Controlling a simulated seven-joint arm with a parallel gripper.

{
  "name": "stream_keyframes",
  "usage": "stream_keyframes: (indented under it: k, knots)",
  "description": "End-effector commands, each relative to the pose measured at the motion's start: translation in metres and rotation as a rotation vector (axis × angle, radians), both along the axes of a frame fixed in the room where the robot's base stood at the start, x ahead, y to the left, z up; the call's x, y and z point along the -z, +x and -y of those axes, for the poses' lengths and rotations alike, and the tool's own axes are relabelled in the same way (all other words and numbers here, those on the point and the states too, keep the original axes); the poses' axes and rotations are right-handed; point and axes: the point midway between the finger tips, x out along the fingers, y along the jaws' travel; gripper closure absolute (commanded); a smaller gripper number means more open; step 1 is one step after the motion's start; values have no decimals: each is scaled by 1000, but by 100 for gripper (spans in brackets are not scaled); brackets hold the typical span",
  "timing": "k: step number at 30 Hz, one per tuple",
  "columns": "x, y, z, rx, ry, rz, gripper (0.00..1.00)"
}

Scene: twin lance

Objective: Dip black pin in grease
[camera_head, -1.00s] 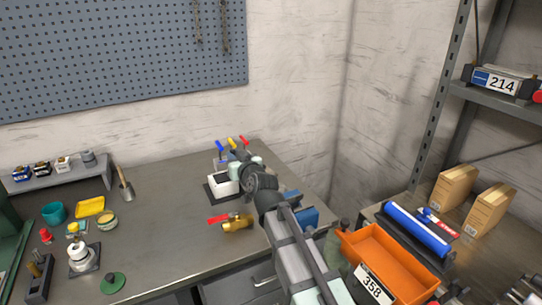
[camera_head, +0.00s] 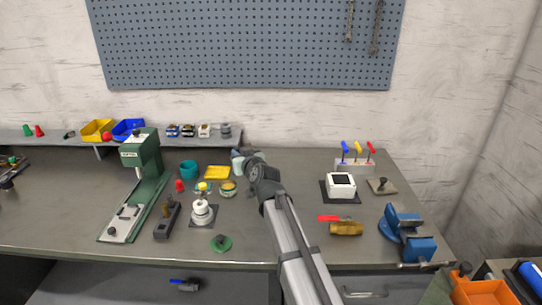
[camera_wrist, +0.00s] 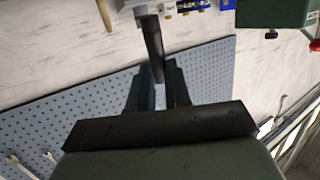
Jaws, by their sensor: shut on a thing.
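My gripper (camera_wrist: 160,82) shows in the wrist view, shut on a slim black pin (camera_wrist: 152,42) that sticks out past the fingers. In the head view my gripper (camera_head: 242,158) is over the back middle of the bench; the pin cannot be made out there. A small round tin with a yellowish top (camera_head: 228,189), which looks like the grease, stands on the bench just below and left of the gripper in the picture. The pin appears apart from it.
A yellow tray (camera_head: 217,172), teal cup (camera_head: 189,169) and white fitting (camera_head: 201,212) stand close to the tin. A green press (camera_head: 145,180) is further left. A white box (camera_head: 341,186) and blue vise (camera_head: 408,235) are right. The bench front is mostly clear.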

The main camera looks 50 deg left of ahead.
Motion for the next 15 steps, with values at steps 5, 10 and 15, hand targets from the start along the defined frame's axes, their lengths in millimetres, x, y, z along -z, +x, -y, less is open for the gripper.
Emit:
stream_keyframes:
  k: [5, 10, 15]
  knots:
    - [10, -5, -51, -53, -25, -10, 100]
    - [22, 4, -78, -87, -55, -20, 100]
    - [41, -5, -76, -119, -121, -38, 100]
